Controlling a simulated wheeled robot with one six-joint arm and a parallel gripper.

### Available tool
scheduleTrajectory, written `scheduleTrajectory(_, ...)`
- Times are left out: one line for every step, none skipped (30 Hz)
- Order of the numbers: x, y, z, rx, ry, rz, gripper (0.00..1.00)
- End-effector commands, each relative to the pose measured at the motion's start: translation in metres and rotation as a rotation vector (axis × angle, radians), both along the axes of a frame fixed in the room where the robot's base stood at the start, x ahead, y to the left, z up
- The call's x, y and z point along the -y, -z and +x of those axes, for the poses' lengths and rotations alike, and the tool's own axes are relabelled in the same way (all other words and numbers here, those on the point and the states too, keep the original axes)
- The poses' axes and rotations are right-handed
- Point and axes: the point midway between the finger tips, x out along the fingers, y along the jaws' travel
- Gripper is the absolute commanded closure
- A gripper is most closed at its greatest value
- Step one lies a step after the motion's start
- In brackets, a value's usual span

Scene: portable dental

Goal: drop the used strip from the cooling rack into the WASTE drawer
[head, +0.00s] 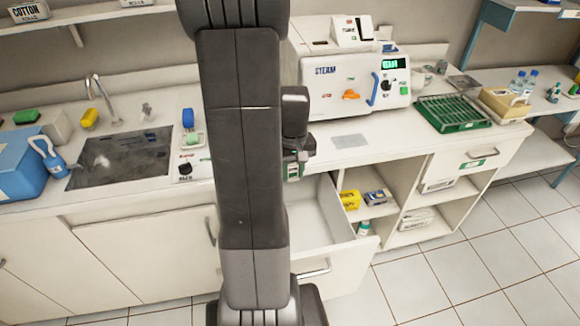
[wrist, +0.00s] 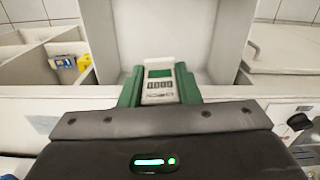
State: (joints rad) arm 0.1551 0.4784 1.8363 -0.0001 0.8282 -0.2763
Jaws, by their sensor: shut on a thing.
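My gripper (head: 294,167) is shut on a small pale strip (wrist: 159,90) with a green panel and dark marks. In the wrist view the strip sits between the green fingers of my gripper (wrist: 160,78). An open, pulled-out drawer (head: 335,222) is below my gripper in the head view. Its pale inside also shows beyond the strip in the wrist view (wrist: 180,30), and the part in view looks empty. No WASTE label can be read. The green cooling rack (head: 452,112) stands on the counter at the right. My arm hides the drawer's left part.
A steam sterilizer (head: 350,85) stands at the back of the counter (head: 400,145). Open shelves (head: 410,215) with a yellow box (head: 351,200) adjoin the drawer on the right. A sink (head: 120,158) is at the left. The floor at right is clear.

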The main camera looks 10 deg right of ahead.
Motion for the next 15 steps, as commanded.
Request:
scheduleTrajectory(0.000, 0.005, 0.000, 0.000, 0.000, 0.000, 0.91)
scheduleTrajectory(0.000, 0.007, 0.000, 0.000, 0.000, 0.000, 0.91)
scheduleTrajectory(0.000, 0.010, 0.000, 0.000, 0.000, 0.000, 0.91)
scheduleTrajectory(0.000, 0.013, 0.000, 0.000, 0.000, 0.000, 0.91)
scheduleTrajectory(0.000, 0.016, 0.000, 0.000, 0.000, 0.000, 0.91)
scheduleTrajectory(0.000, 0.021, 0.000, 0.000, 0.000, 0.000, 0.91)
scheduleTrajectory(0.000, 0.025, 0.000, 0.001, 0.000, 0.000, 0.91)
scheduleTrajectory(0.000, 0.028, 0.000, 0.000, 0.000, 0.000, 0.91)
scheduleTrajectory(0.000, 0.034, 0.000, 0.000, 0.000, 0.000, 0.91)
scheduleTrajectory(0.000, 0.037, 0.000, 0.000, 0.000, 0.000, 0.91)
scheduleTrajectory(0.000, 0.041, 0.000, 0.000, 0.000, 0.000, 0.91)
scheduleTrajectory(0.000, 0.046, 0.000, -0.001, 0.000, 0.000, 0.91)
scheduleTrajectory(0.000, 0.049, 0.000, -0.001, 0.000, 0.000, 0.91)
scheduleTrajectory(0.000, 0.052, 0.000, -0.001, 0.000, 0.000, 0.91)
scheduleTrajectory(0.000, 0.055, 0.000, -0.001, 0.000, 0.000, 0.91)
